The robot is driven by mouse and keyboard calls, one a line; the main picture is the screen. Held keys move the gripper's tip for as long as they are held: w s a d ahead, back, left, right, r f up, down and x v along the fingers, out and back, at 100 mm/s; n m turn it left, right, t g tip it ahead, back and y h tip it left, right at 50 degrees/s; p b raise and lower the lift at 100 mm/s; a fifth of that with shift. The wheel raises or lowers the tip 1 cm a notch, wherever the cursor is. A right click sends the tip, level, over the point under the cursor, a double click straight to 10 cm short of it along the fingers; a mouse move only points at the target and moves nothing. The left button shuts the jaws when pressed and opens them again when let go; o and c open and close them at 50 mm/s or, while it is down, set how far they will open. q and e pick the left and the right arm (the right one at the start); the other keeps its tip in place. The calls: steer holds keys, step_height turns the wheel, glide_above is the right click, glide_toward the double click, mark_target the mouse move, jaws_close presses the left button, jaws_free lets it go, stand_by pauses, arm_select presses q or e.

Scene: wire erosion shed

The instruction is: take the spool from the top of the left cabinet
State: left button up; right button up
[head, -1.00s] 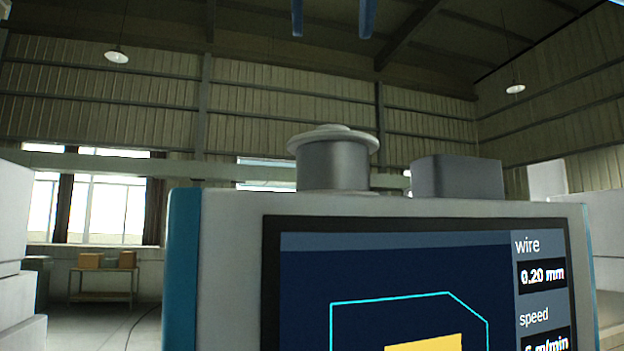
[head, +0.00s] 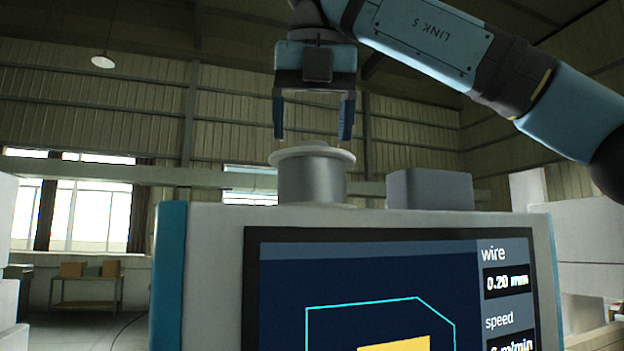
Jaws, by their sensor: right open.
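The spool (head: 312,182) is a grey metal cylinder with a wide pale flange on top. It stands upright on top of the cabinet (head: 215,225), which has a pale body, a teal left edge and a screen on its front. My right gripper (head: 313,136) points down just above the spool's flange. Its two dark blue fingers are apart with nothing between them, and the fingertips appear just above the flange. My left gripper is not in view.
A grey box-like block (head: 430,189) stands on the same cabinet top, right of the spool, with a gap between them. Pale stacked blocks (head: 590,220) stand at the right. A table with cardboard boxes (head: 88,275) is far behind at the left.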

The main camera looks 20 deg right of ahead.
steer(key=shift+w+d+f, duration=0.25)
steer(key=shift+w+f, duration=0.5)
steer(key=shift+s+a+r, duration=0.1)
steer(key=shift+s, duration=0.35)
steer(key=shift+c, duration=1.1)
steer(key=shift+r, duration=0.1)
jaws_close()
